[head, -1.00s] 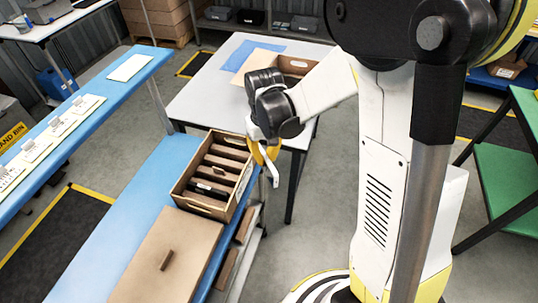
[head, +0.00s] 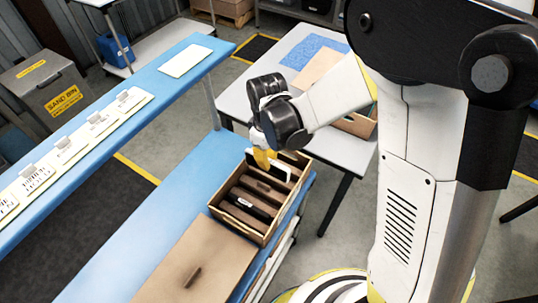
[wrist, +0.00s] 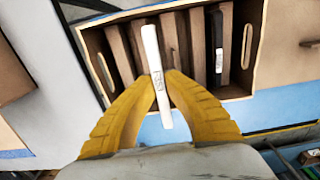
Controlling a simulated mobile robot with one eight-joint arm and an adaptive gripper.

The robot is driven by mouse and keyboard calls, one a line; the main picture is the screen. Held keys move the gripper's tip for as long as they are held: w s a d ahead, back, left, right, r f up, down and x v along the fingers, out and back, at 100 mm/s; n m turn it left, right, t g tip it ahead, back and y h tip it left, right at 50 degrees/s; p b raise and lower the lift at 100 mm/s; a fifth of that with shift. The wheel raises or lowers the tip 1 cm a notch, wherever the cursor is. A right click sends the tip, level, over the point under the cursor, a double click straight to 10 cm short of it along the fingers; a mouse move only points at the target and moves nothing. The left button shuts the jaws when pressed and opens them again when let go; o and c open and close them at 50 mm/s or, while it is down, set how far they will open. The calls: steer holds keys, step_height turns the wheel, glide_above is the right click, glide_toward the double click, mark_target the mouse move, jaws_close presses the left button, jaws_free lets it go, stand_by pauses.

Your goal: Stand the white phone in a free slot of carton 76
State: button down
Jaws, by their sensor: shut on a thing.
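My gripper (head: 264,160) is shut on the white phone (head: 282,168), over the far end of an open brown carton (head: 238,228). In the wrist view, the yellow fingers (wrist: 160,90) pinch the narrow, edge-on phone (wrist: 152,50). Its far end overlaps the carton's dividers (wrist: 172,45); I cannot tell whether it is inside a slot or above one. A black phone (head: 250,207) stands in a slot nearer the carton's other end, and shows in the wrist view (wrist: 218,50). No number is readable on the carton.
The carton stands on a blue bench beside a flat brown board (head: 180,245) with a raised handle. A grey table (head: 240,92) holds another carton (head: 358,125). A raised blue shelf (head: 150,85) with label cards runs along the left.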

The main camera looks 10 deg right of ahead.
mark_target(268, 173)
steer(key=shift+s+f, duration=0.2)
steer(key=shift+f, duration=0.45)
steer(key=shift+f+b, duration=0.7)
steer(key=shift+f, duration=0.05)
steer(key=shift+f+b, duration=2.45)
steer(key=shift+f, duration=0.4)
steer(key=shift+f, duration=0.1)
steer(key=c, duration=1.5)
jaws_free()
step_height(268, 173, up, 12)
steer(key=shift+r, duration=0.1)
